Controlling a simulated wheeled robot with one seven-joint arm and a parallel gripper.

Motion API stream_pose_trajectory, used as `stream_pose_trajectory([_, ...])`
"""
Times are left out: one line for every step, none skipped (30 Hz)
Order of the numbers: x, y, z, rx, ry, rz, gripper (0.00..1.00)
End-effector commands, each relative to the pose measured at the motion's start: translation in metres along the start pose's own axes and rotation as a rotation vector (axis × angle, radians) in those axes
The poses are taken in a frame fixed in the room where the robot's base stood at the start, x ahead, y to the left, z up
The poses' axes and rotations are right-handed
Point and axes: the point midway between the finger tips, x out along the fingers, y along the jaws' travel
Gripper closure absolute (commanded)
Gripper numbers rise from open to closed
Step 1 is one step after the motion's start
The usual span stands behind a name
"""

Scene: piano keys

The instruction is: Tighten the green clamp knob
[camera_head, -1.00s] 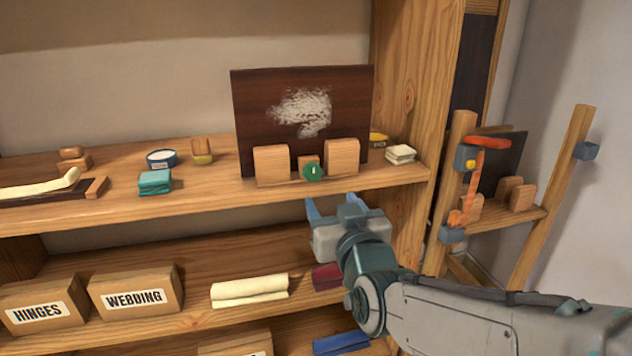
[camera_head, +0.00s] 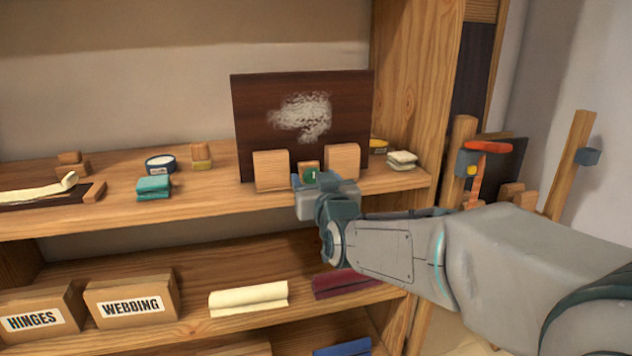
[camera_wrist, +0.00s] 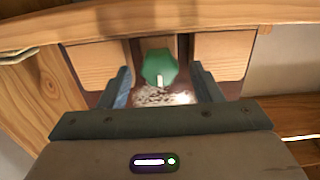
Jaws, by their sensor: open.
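The green clamp knob (camera_head: 311,175) sits low at the front of the dark brown board (camera_head: 255,115), between two wooden blocks (camera_head: 270,170). It has a white mark on its face. In the wrist view the knob (camera_wrist: 159,68) lies between the blue-grey fingers of my gripper (camera_wrist: 160,85), a little beyond their tips' midline. The fingers are apart, with a gap on each side of the knob. Whether a finger touches the knob is not clear.
A teal folded cloth (camera_head: 154,187), a round tin (camera_head: 160,164) and pale folded cloths (camera_head: 402,159) stand on the same shelf (camera_head: 215,202). Labelled boxes (camera_head: 130,300) are on the shelf below. A wooden upright (camera_head: 410,80) rises at right, with an orange clamp (camera_head: 488,147) beyond it.

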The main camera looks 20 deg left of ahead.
Motion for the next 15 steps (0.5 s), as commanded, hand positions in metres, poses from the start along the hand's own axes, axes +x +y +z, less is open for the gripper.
stream_pose_trajectory([-0.0001, 0.0000, 0.0000, 0.000, 0.000, 0.000, 0.42])
stream_pose_trajectory([-0.0001, 0.0000, 0.0000, 0.000, 0.000, 0.000, 0.42])
stream_pose_trajectory([-0.0002, 0.0001, 0.0001, 0.000, 0.000, 0.000, 0.42])
stream_pose_trajectory([-0.0002, 0.0001, 0.0001, 0.000, 0.000, 0.000, 0.47])
stream_pose_trajectory([-0.0002, 0.0001, 0.0001, 0.000, 0.000, 0.000, 0.56])
stream_pose_trajectory([-0.0002, 0.0001, 0.0001, 0.000, 0.000, 0.000, 0.67])
stream_pose_trajectory([-0.0003, 0.0001, 0.0001, 0.000, 0.000, 0.000, 0.75])
stream_pose_trajectory([-0.0003, 0.0001, 0.0001, 0.000, 0.000, 0.000, 0.83])
stream_pose_trajectory([-0.0003, 0.0001, 0.0001, 0.000, 0.000, 0.000, 0.85])
stream_pose_trajectory([-0.0003, 0.0001, 0.0002, 0.000, 0.000, 0.000, 0.85])
stream_pose_trajectory([-0.0003, 0.0001, 0.0002, 0.000, 0.000, 0.000, 0.85])
stream_pose_trajectory([-0.0003, 0.0001, 0.0003, 0.000, 0.000, 0.000, 0.85])
stream_pose_trajectory([-0.0004, 0.0001, 0.0004, 0.001, 0.000, 0.000, 0.85])
stream_pose_trajectory([-0.0004, 0.0001, 0.0005, 0.003, 0.000, 0.000, 0.85])
stream_pose_trajectory([-0.0003, 0.0002, 0.0007, 0.007, 0.000, 0.000, 0.85])
